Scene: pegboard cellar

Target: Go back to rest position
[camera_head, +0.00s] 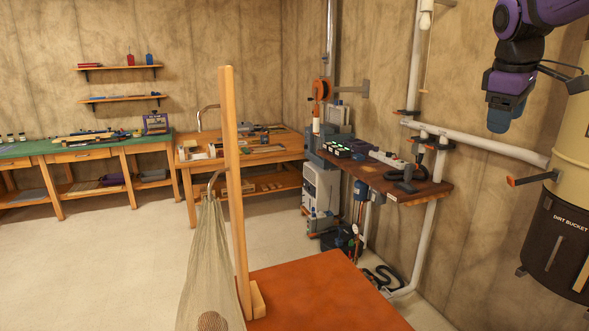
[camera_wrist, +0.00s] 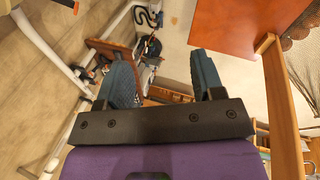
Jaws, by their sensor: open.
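My gripper (camera_head: 504,115) hangs raised at the top right of the head view, in front of the bare wall and left of the tan dirt bucket cylinder. In the wrist view my gripper (camera_wrist: 163,75) shows two blue fingers spread apart. Nothing is between them at close range; the room behind shows through the gap. No object is held.
An orange-brown table (camera_head: 325,292) stands in front, with an upright wooden post (camera_head: 235,190) and a hanging net (camera_head: 208,265) at its left. The dirt bucket (camera_head: 560,235), white pipes (camera_head: 480,143) and a wall shelf (camera_head: 390,178) are at right. Floor is open at left.

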